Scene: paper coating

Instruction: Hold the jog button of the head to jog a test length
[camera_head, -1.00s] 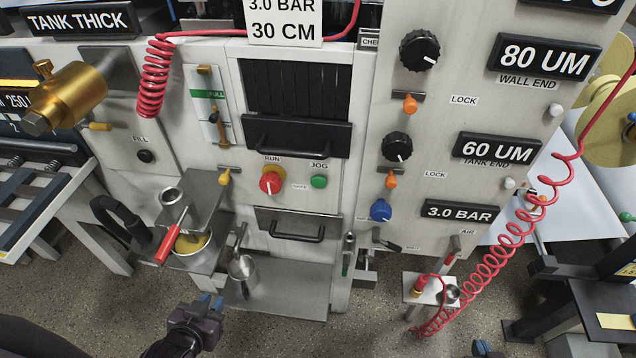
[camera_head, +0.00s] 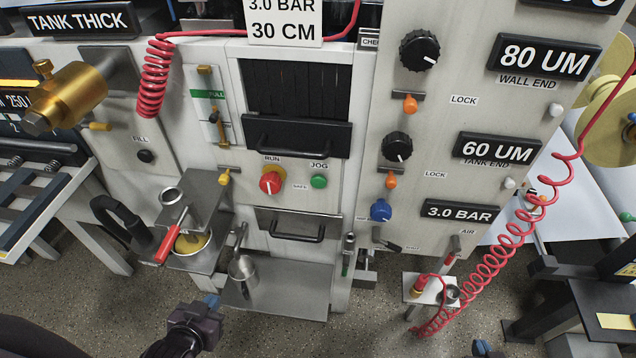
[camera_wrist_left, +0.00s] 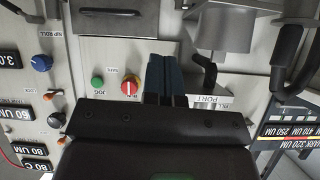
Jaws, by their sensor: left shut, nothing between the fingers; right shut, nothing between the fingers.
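The green JOG button (camera_head: 319,181) sits on the head's front panel, right of the red RUN/SAFE knob (camera_head: 270,183). In the left wrist view the jog button (camera_wrist_left: 97,81) shows left of the red knob (camera_wrist_left: 130,87). My left gripper (camera_head: 212,300) is below and left of the button in the head view, well apart from it. Its dark blue fingers (camera_wrist_left: 161,78) are shut and empty in the left wrist view, pointing toward the panel. My right gripper (camera_head: 481,347) shows only its blue tip at the bottom edge, shut, far from the button.
A metal cup (camera_head: 243,270) stands on a low tray between my left gripper and the panel. A red-handled tool (camera_head: 171,243) lies over a yellow-filled pot (camera_head: 191,242) at left. A drawer handle (camera_head: 297,232) sticks out below the button. A coiled red hose (camera_head: 497,253) hangs at right.

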